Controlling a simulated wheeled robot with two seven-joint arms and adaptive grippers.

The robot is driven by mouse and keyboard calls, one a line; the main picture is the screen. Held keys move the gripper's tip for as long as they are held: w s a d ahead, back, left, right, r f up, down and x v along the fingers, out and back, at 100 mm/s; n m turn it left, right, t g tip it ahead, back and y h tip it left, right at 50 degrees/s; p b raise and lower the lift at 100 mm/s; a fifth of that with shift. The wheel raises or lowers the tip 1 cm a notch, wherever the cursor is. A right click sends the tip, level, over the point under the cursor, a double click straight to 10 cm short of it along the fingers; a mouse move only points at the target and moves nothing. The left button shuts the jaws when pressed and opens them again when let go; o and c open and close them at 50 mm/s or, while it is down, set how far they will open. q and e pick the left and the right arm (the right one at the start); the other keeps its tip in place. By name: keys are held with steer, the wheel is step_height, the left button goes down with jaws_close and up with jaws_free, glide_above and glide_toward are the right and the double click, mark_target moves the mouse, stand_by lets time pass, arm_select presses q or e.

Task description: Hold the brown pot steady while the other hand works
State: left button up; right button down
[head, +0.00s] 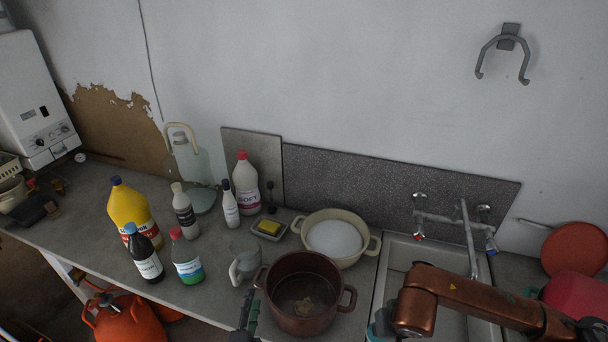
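The brown pot (303,267) stands upright on the grey counter near its front edge, with a loop handle on each side. A small yellowish piece lies on its bottom. My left gripper (250,304) shows at the bottom, just left of the pot and below its left handle. Only a dark, narrow part with green on it is visible, so I cannot tell its opening or whether it touches the pot. My copper-coloured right arm (470,298) reaches in from the right over the sink.
Several bottles (186,255) and a glass demijohn (190,172) stand left. The sink (400,260) with its tap (466,236) is right.

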mark_target(259, 273)
arm_select(q)
steer(key=w, duration=1.1)
steer(key=shift+w+d+f, duration=0.25)
steer(key=shift+w+f, duration=0.05)
steer(key=shift+w, duration=0.1)
jaws_close()
stand_by(0.8)
